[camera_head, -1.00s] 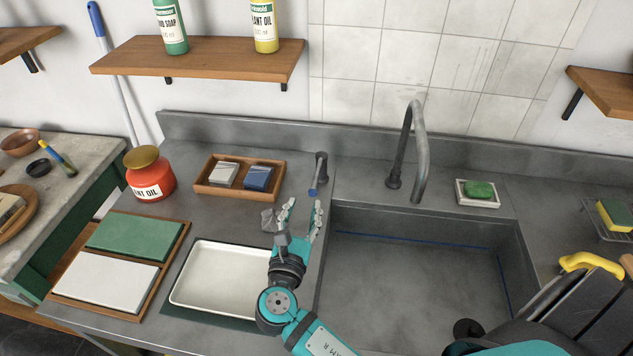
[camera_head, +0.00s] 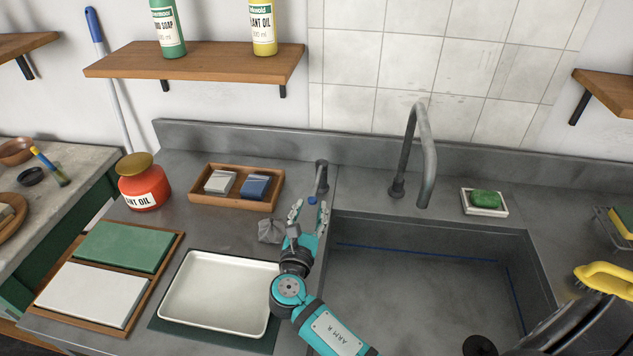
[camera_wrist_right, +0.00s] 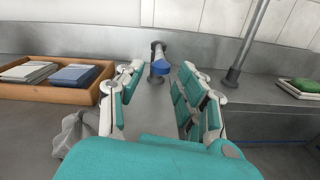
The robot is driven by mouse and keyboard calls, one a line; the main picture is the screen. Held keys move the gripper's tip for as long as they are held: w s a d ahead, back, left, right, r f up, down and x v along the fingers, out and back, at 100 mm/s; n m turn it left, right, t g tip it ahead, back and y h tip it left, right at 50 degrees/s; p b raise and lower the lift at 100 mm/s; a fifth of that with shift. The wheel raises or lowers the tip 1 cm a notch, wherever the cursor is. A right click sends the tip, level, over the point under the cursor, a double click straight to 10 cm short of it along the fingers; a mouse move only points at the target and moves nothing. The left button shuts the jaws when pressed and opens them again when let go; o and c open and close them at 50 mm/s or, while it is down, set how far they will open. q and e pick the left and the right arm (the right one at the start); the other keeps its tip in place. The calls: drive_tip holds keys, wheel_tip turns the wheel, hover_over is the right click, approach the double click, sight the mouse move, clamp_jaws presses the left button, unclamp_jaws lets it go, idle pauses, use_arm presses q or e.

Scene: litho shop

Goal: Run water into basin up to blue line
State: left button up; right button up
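The grey basin (camera_head: 400,295) is sunk in the counter, with a blue line (camera_head: 415,253) along its inner walls. I see no water in it. The curved grey spout (camera_head: 427,160) rises behind the basin. Left of it stands a tap post (camera_head: 321,170) with a blue-tipped lever (camera_head: 312,200). My right gripper (camera_head: 309,210) is open at the lever, one finger on each side of the blue tip. The right wrist view shows the blue tip (camera_wrist_right: 160,68) between the open fingertips (camera_wrist_right: 161,76); contact cannot be told. My left gripper is not in view.
Left of the gripper lie a crumpled grey cloth (camera_head: 270,231), a white tray (camera_head: 215,292) and a wooden box (camera_head: 238,196). A green soap (camera_head: 486,199) sits on its dish right of the spout. A yellow-handled brush (camera_head: 603,275) lies at the right.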

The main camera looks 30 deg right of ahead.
sight(316, 183)
drive_tip(key=p+x, duration=0.1)
drive_tip(key=x, duration=0.8)
drive_tip(key=shift+w+d, duration=0.2)
drive_tip(key=shift+c, duration=0.4)
clamp_jaws()
